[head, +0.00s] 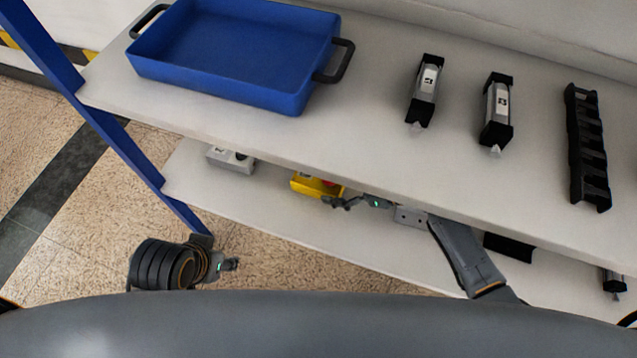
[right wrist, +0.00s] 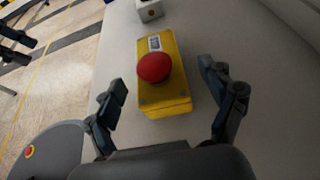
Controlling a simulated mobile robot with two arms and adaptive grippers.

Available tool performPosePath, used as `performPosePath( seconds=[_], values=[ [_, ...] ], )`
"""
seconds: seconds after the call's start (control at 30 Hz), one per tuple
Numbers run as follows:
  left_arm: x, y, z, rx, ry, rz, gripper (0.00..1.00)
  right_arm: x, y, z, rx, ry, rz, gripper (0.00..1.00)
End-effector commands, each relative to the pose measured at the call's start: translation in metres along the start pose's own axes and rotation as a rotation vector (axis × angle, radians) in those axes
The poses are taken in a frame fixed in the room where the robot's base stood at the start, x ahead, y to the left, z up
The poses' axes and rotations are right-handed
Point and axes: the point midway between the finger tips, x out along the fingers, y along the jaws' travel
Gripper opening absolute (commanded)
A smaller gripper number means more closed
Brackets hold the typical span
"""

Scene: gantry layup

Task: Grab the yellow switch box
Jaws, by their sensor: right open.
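The yellow switch box (head: 308,184) with a red button lies on the lower shelf, partly under the upper shelf's edge. In the right wrist view the yellow switch box (right wrist: 165,98) sits between the two fingers, its red mushroom button facing up. My right gripper (head: 342,202) is open at the box's right end; in its wrist view the fingers (right wrist: 162,80) are on either side, apart from the box. My left gripper (head: 232,264) is over the floor, left of the lower shelf, holding nothing visible. Its two black fingers (right wrist: 16,46) look spread in the right wrist view.
A grey box (head: 230,159) lies on the lower shelf left of the yellow one. The upper shelf (head: 370,60) overhangs it, bearing a blue tray (head: 215,85), two black-and-grey units (head: 424,92) (head: 497,112) and a black rack (head: 588,148). A blue post (head: 110,130) stands left.

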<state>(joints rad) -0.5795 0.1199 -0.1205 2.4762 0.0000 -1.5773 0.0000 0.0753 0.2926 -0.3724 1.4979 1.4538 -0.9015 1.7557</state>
Motion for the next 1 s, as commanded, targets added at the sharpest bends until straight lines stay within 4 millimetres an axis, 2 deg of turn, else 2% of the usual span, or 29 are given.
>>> performPosePath(
  seconds=[0.17, 0.43, 0.7, 1.0],
  values=[
    [0.004, 0.000, 0.002, 0.000, 0.000, -0.001, 0.40, 0.011, 0.001, -0.004, 0.000, 0.001, 0.001, 0.83],
    [0.018, 0.001, 0.004, 0.000, 0.009, 0.000, 0.40, 0.050, 0.002, -0.007, -0.001, 0.000, 0.001, 0.83],
    [0.018, 0.001, 0.003, 0.000, 0.016, 0.000, 0.40, 0.053, 0.002, -0.006, -0.001, 0.002, 0.000, 0.81],
    [0.018, 0.001, 0.003, 0.000, 0.016, 0.000, 0.40, 0.053, 0.003, -0.006, 0.000, 0.002, 0.000, 0.20]
  ],
)
